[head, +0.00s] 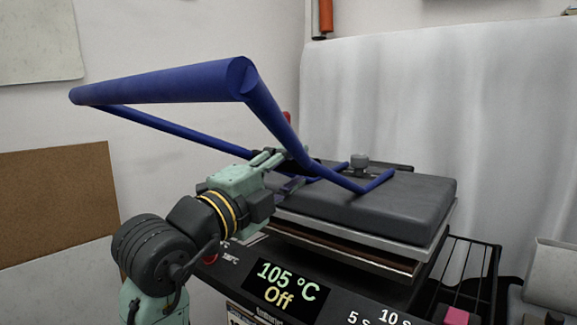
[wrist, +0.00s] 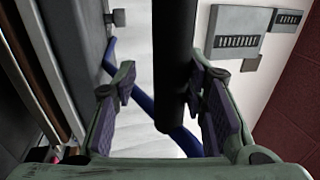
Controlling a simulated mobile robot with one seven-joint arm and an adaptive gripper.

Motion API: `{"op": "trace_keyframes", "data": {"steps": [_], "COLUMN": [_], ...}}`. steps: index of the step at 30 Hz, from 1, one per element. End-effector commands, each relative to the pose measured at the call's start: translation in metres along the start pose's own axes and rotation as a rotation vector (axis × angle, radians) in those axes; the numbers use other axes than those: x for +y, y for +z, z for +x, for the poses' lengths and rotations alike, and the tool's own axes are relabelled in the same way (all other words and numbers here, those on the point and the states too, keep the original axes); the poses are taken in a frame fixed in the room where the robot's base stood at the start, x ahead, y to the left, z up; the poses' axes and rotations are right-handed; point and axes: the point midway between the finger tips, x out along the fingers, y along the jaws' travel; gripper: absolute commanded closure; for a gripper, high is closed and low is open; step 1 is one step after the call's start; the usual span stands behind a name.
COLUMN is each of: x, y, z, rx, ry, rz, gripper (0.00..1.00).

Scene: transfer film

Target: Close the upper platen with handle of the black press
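The black press shows its dark grey upper platen (head: 370,204) lying almost flat over a brown-edged lower layer (head: 345,255). I cannot tell whether the two touch. The blue handle (head: 165,84) is raised high, its crossbar at the upper left and its side bars sloping down to the platen. My gripper (head: 287,160) is beside the near side bar, left of the platen. In the wrist view my gripper (wrist: 168,88) is open, with a dark round bar (wrist: 173,50) between its fingers, closer to the right one. A blue bar (wrist: 183,138) crosses behind.
The press front has a display (head: 287,285) reading 105 °C and Off. A black wire rack (head: 468,275) with a pink item (head: 456,316) stands to the right. A brown board (head: 55,202) is on the wall at left. A pale curtain (head: 430,100) hangs behind.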

Motion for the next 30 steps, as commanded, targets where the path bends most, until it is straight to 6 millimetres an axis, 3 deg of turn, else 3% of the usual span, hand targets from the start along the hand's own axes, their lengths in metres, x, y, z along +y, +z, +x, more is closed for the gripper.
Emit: {"op": "trace_keyframes", "data": {"steps": [4,16,30], "x": [0.001,-0.002,-0.001], "y": [0.001,0.002,0.002], "z": [0.001,-0.008,-0.098], "rx": [-0.002,-0.006,-0.006], "ry": [0.002,-0.004,-0.002], "rz": [-0.002,0.0,-0.001], "gripper": [0.55,0.55,0.55]}}
